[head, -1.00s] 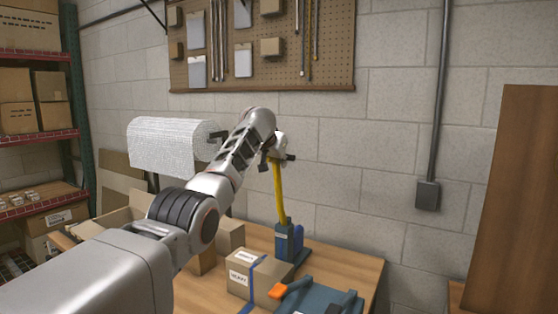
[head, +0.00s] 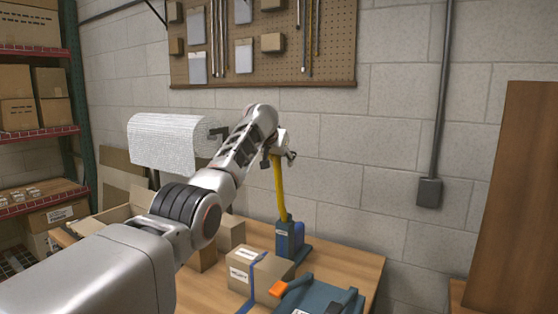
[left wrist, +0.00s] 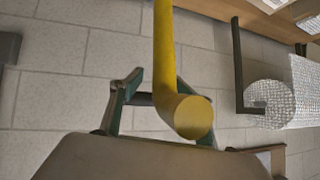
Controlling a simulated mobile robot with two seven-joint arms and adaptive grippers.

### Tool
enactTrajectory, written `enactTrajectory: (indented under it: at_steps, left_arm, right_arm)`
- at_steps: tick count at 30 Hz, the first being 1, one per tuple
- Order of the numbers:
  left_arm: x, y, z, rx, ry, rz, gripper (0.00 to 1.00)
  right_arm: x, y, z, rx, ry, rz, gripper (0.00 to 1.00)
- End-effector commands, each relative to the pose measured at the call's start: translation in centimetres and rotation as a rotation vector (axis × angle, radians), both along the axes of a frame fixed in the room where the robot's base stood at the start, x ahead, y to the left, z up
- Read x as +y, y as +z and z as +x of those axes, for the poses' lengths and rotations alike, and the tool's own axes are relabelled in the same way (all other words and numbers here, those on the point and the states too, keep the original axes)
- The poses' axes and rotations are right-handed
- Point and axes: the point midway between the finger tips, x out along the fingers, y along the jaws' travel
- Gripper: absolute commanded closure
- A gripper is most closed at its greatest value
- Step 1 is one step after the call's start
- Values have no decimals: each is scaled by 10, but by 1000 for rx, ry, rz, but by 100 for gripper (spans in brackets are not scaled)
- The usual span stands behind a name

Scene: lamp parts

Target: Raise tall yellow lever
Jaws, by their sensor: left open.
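The tall yellow lever (head: 280,192) rises nearly upright from a blue base (head: 289,239) on the workbench in the head view. My left gripper (head: 279,158) is at the lever's upper end and hides part of it. In the left wrist view the yellow lever (left wrist: 165,60) runs down from the top edge and its round end faces the camera. The open fingers of my left gripper (left wrist: 158,98) stand on either side of the lever; I cannot tell whether they touch it. My right gripper is not in view.
A taped cardboard box (head: 258,276) and a blue device with an orange handle (head: 318,298) are on the wooden bench (head: 357,272). A white roll (head: 165,143) hangs behind my left arm. The pegboard (head: 333,45) is on the wall above.

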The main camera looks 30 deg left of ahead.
Motion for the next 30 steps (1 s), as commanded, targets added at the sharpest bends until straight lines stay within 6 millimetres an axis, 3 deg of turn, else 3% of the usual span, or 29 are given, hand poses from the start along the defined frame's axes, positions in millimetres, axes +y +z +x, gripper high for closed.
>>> enactTrajectory:
  at_steps: [1, 26, 30]
  left_arm:
    - [-5, 25, 4, -50, -4, -6, 38]
    - [-5, 26, 3, -49, -4, -5, 27]
    - [-6, 29, 0, -49, -6, -6, 21]
  right_arm:
    - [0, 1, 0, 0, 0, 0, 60]
    - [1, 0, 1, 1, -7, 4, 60]
    - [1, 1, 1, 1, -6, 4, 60]
